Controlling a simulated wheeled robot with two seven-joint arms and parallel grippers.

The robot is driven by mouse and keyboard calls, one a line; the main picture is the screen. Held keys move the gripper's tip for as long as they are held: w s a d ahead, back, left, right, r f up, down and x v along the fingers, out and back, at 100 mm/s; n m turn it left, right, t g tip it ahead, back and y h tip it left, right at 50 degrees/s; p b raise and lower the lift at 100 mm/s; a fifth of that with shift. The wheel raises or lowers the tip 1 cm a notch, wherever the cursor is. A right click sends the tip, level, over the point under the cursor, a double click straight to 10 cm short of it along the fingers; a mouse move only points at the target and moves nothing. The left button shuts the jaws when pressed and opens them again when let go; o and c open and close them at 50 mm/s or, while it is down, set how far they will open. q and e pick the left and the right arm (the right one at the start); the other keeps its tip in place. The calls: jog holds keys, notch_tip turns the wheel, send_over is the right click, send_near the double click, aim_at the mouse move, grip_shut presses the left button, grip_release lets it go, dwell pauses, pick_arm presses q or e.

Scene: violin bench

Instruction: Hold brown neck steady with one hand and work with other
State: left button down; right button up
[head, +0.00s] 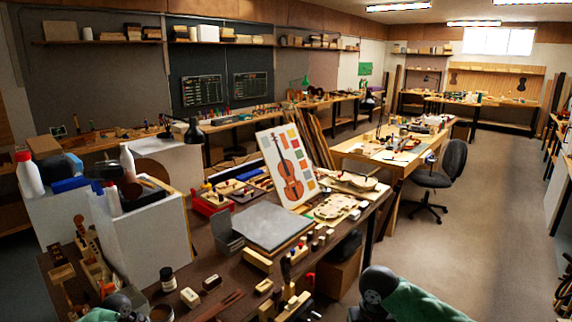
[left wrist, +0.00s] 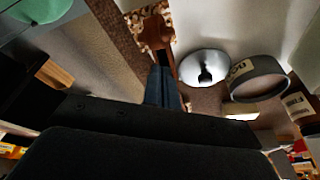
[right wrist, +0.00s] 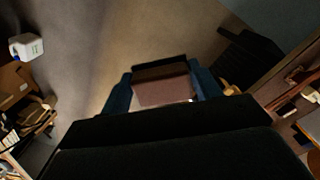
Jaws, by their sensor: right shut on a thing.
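The brown neck (left wrist: 160,38) shows in the left wrist view, long and reddish brown, just beyond the fingertips of my left gripper (left wrist: 165,78). Its lower end runs down to the blue fingers, which are drawn close together. I cannot tell whether they touch or grip it. In the right wrist view my right gripper (right wrist: 163,82) is shut on a brownish-pink block (right wrist: 163,91), with a darker top edge, held between its blue fingers above the floor. In the head view both arms show only at the bottom edge, and their fingertips are out of sight.
In the head view the dark bench (head: 240,287) carries several wood blocks, a grey slab (head: 266,226) and a violin picture board (head: 288,165). White boxes (head: 148,240) stand left.

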pick_arm(q)
jog(key=shift+f+b, duration=0.35)
jog(key=shift+f, duration=0.5)
dwell(7.2)
